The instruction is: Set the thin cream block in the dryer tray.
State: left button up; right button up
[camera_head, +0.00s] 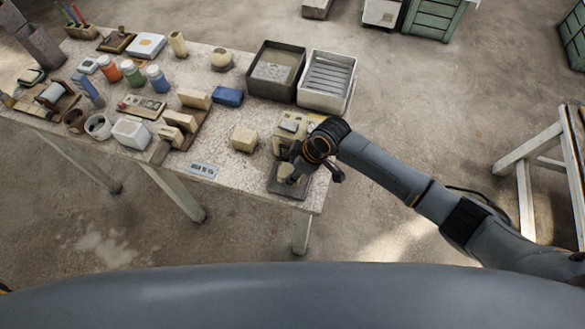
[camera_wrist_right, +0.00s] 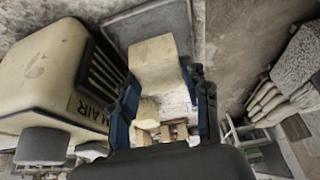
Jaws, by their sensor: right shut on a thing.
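My right gripper (camera_head: 293,174) is at the table's front right corner, over the dark dryer tray (camera_head: 275,187). In the right wrist view its two blue fingers (camera_wrist_right: 166,100) are shut on a cream block (camera_wrist_right: 155,64). The block's far end overlaps the grey rimmed tray (camera_wrist_right: 182,14); whether it touches the tray floor I cannot tell. The cream dryer (camera_head: 287,125), marked "WARM AIR", stands directly behind the tray, and it fills the left of the wrist view (camera_wrist_right: 40,70). My left gripper is not in view.
A chunky cream block (camera_head: 243,138) sits left of the dryer. A wooden rack with cream blocks (camera_head: 180,122) and a small label plate (camera_head: 204,169) lie farther left. A dark basin (camera_head: 254,86) and a white ribbed tray (camera_head: 325,105) stand behind. The table edge is close.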

jog(key=shift+f+b, duration=0.8)
jog(key=shift+f, duration=0.4)
jog(key=o, duration=1.4)
jog(key=shift+r, duration=0.1)
jog(key=shift+r+p, duration=1.95)
jog(key=shift+p, duration=0.15)
